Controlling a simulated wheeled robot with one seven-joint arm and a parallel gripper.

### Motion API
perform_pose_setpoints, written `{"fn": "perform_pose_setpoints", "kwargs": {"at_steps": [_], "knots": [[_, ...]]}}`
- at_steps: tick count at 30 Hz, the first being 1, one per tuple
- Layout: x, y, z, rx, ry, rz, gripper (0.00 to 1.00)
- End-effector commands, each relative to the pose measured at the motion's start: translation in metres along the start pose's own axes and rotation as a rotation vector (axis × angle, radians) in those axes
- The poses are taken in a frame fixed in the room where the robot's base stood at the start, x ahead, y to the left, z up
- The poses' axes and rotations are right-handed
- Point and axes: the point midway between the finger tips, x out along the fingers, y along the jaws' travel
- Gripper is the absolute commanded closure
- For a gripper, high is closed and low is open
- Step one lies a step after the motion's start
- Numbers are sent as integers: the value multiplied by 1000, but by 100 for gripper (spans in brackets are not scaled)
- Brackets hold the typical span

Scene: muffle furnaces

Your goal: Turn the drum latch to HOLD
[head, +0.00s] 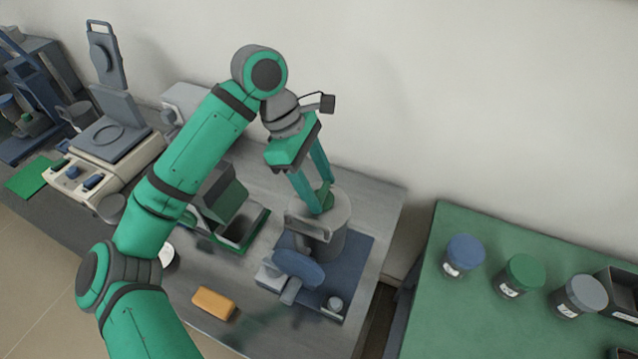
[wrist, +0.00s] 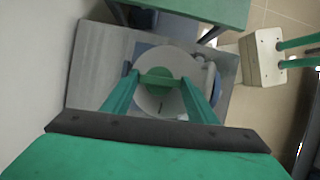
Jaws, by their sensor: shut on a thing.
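The drum (head: 338,232) is a grey upright cylinder on a dark blue base at the right part of the grey bench. Its latch (head: 326,194) is a green bar on the drum's top. My gripper (head: 314,205) reaches down from above, with its two teal fingers shut on the latch. In the wrist view, the green latch (wrist: 158,80) spans between the fingertips of my gripper (wrist: 160,82), over the round pale top of the drum (wrist: 155,102). A small dark mark shows on that top. No HOLD lettering is readable, and the fingers partly hide the latch.
A blue oval part (head: 298,268) sits in front of the drum. An orange block (head: 213,302) lies on the bench. An open dark box (head: 240,228) stands left of the drum. A green table (head: 470,325) at right bears lidded jars. The wall is close behind.

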Motion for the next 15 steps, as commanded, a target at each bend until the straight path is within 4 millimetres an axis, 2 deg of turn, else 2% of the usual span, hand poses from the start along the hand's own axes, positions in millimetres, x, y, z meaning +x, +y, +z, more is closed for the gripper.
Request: {"fn": "perform_pose_setpoints", "kwargs": {"at_steps": [15], "knots": [[-1, -4, 0, -395, 1, 170, 69]]}}
